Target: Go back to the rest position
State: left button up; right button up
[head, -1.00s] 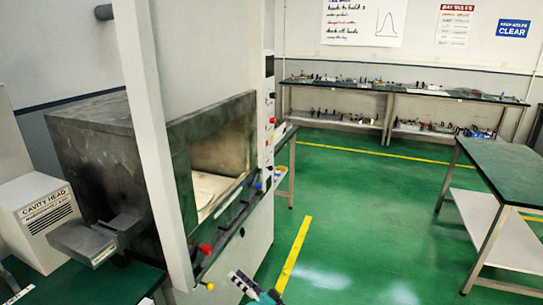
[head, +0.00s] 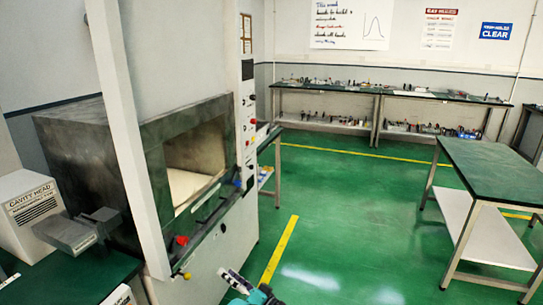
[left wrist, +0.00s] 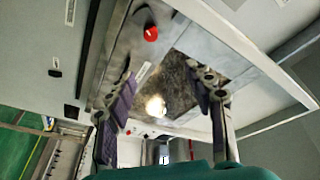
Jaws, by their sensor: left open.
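My left gripper (head: 228,280) shows at the bottom edge of the head view, low in front of the white microwave generator cabinet (head: 215,262). Only a small teal and dark part of it is visible there. In the left wrist view its two fingers (left wrist: 163,95) are spread wide apart with nothing between them. Beyond them is a grey metal panel with a red knob (left wrist: 151,34) and a mottled dark opening. My right gripper is in neither view.
The microwave chamber (head: 190,160) stands open on the left. A cavity head box (head: 35,215) sits on a green bench beside it. A green-topped table (head: 495,170) stands at the right, and benches (head: 380,93) line the back wall. Green floor (head: 350,220) is clear between.

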pick_arm(q)
jog(key=s+a+r+m+g+h, duration=0.1)
jog(key=s+a+r+g+h, duration=0.3)
jog(key=s+a+r+h, duration=0.45)
jog(key=s+d+h, duration=0.2)
jog(key=s+h, duration=0.1)
jog(key=s, duration=0.8)
jog(key=s+d+h, duration=0.2)
jog(key=s+h, duration=0.2)
jog(key=s, duration=0.8)
jog(key=shift+d+f, duration=0.2)
jog(key=shift+f, duration=0.1)
jog(key=shift+h, duration=0.25)
